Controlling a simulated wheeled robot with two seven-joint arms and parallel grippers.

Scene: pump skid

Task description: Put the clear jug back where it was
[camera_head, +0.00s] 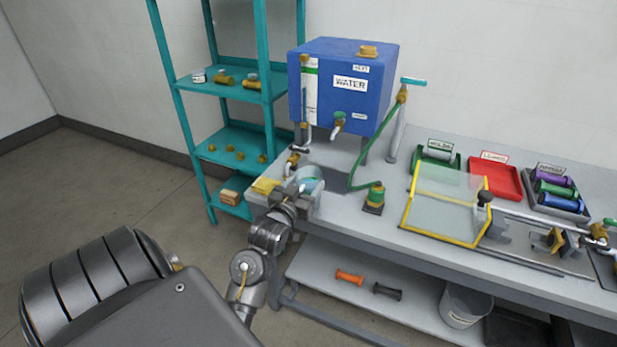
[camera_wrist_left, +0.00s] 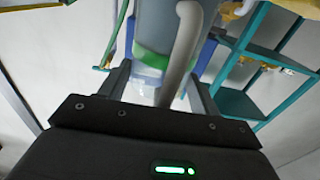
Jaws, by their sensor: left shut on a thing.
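The clear jug (camera_head: 312,174) stands or hovers at the left end of the grey bench, just below the blue water tank. It is partly hidden by my left gripper (camera_head: 300,192), which reaches in from the front left. My left gripper is shut on the jug. In the left wrist view, a pale curved bar (camera_wrist_left: 183,45), seemingly the jug's handle, runs between the fingers of the left gripper (camera_wrist_left: 160,92). I cannot tell whether the jug's base touches the bench. My right gripper is not in view.
The blue water tank (camera_head: 374,90) with its tap (camera_head: 338,122) stands behind the jug. A yellow cloth (camera_head: 265,186) lies to the left, and a green-and-brass fitting (camera_head: 375,196) stands to the right. A teal shelf (camera_head: 172,90) is close on the left.

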